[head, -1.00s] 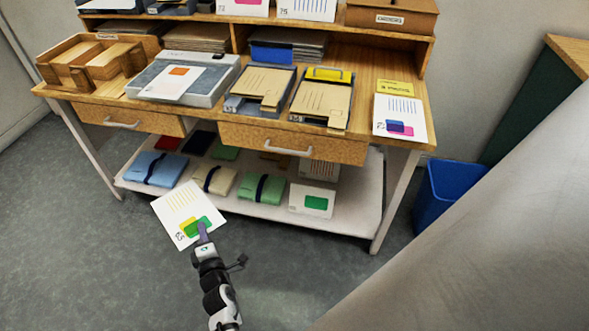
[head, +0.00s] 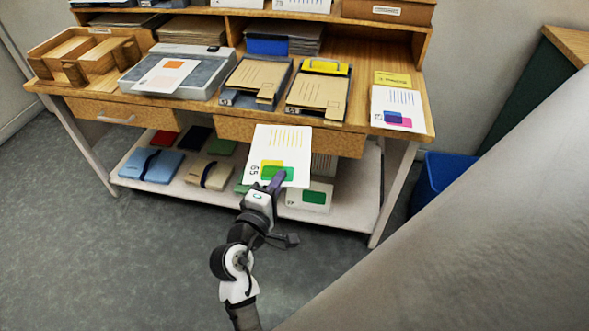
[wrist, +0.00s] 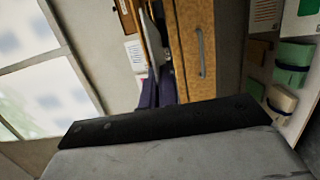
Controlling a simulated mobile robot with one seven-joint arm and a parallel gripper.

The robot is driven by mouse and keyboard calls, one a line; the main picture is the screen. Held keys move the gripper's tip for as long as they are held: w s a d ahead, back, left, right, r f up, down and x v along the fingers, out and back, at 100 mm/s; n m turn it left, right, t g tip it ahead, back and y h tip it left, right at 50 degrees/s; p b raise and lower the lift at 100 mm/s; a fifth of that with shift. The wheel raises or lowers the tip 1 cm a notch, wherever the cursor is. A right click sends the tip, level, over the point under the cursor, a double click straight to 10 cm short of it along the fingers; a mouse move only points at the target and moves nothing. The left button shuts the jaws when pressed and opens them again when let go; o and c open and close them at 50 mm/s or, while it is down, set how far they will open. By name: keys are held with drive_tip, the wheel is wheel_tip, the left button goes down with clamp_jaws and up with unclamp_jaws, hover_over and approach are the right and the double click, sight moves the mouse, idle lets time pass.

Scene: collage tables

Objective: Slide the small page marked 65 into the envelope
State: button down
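The small white page marked 65 (head: 283,142) has lines at the top and yellow and green blocks at the bottom. My gripper (head: 277,181) is shut on its lower edge and holds it in the air before the desk's right drawer. In the wrist view the purple fingers of my gripper (wrist: 157,92) show, with the page seen nearly edge-on beyond them. Two tan envelope-like pockets lie in dark trays on the desk: a left one (head: 251,80) and a right one (head: 318,93) under a yellow-topped item. I cannot tell which is the envelope.
Another page (head: 398,105) lies at the desk's right end beside a yellow card (head: 393,79). A grey device (head: 202,82) and a wooden organiser (head: 75,62) stand at left. The lower shelf (head: 345,208) holds several wallets. A blue bin (head: 440,180) stands right.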

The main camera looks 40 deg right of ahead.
sight(299, 175)
drive_tip(key=s+r, duration=0.1)
drive_tip(key=s+d+m+g, duration=0.1)
drive_tip(key=s+r+g+h, duration=0.1)
drive_tip(key=s, duration=0.1)
drive_tip(key=shift+d+r+m, duration=0.3)
drive_tip(key=shift+d+r, duration=0.05)
drive_tip(key=shift+d, duration=0.05)
drive_tip(key=shift+w+d+f+b, duration=0.15)
drive_tip(key=shift+w+d+f, duration=0.15)
drive_tip(key=shift+w+d, duration=0.45)
drive_tip(key=shift+w+d+f+b, duration=0.15)
drive_tip(key=shift+w+d+f, duration=0.1)
drive_tip(key=shift+w+d, duration=2.75)
drive_tip(key=shift+d, duration=0.5)
drive_tip(key=shift+w+d, duration=2.25)
drive_tip(key=shift+d, duration=0.45)
drive_tip(key=shift+w+d, duration=2.25)
drive_tip(key=shift+d, duration=0.5)
drive_tip(key=c, duration=1.6)
unclamp_jaws()
